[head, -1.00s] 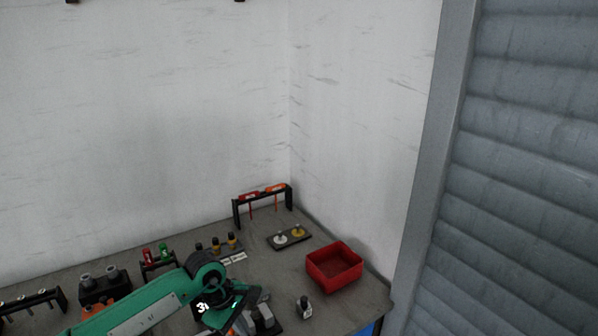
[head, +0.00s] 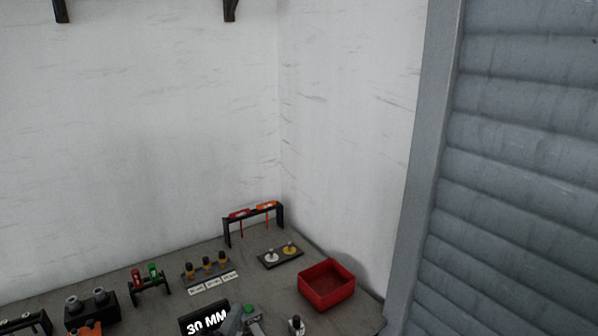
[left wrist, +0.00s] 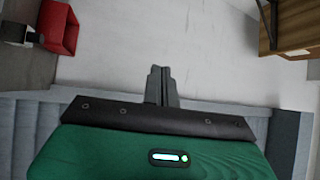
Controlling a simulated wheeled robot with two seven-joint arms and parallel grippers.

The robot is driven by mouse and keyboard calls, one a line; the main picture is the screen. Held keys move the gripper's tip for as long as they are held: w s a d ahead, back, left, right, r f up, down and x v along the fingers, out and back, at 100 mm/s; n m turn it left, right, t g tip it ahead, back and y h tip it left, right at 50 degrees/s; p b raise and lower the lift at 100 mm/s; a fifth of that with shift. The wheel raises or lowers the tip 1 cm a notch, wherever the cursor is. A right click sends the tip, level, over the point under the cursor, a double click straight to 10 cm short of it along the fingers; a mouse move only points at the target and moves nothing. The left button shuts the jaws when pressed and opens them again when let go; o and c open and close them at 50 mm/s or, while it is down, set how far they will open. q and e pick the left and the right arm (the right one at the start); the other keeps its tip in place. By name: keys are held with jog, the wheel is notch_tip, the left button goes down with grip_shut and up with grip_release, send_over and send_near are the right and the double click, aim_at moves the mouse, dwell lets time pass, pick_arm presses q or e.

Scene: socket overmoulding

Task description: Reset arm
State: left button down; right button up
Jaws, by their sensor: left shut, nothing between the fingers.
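My left gripper (left wrist: 161,78) shows in the left wrist view, with its two grey fingers together and nothing between them. Beyond the fingertips is a plain pale surface, and no object touches them. The green and black body of my left wrist fills the lower part of that view. In the head view I cannot make out my left gripper clearly, and the green arm is out of the picture. My right gripper shows in neither view.
The grey workbench (head: 262,285) carries a red bin (head: 327,286), a black rack with red and orange tools (head: 252,221), a "30 MM" display (head: 205,321) and small holders. The red bin also shows in the left wrist view (left wrist: 58,27). A grey shutter (head: 520,170) stands right.

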pick_arm(q)
jog(key=s+a+f+n+g+y, duration=0.7)
jog(key=s+a+f+n+g, duration=0.15)
jog(key=f+n, duration=0.45)
jog(key=s+a+f+n+g+h, duration=0.15)
jog(key=s+f+g, duration=0.25)
jog(key=s, duration=0.5)
jog(key=s+f+n+g, duration=0.3)
jog(key=s+f, duration=0.1)
jog(key=s, duration=0.5)
notch_tip(320, 180, down, 31)
jog(key=g, duration=0.2)
jog(key=s+a+f, duration=0.1)
jog(key=s+f, duration=0.8)
jog(key=f, duration=0.1)
jog(key=s+a+f+g, duration=0.1)
jog(key=s+a+f, duration=0.1)
jog(key=s+f, duration=0.8)
jog(key=shift+s+a, duration=0.3)
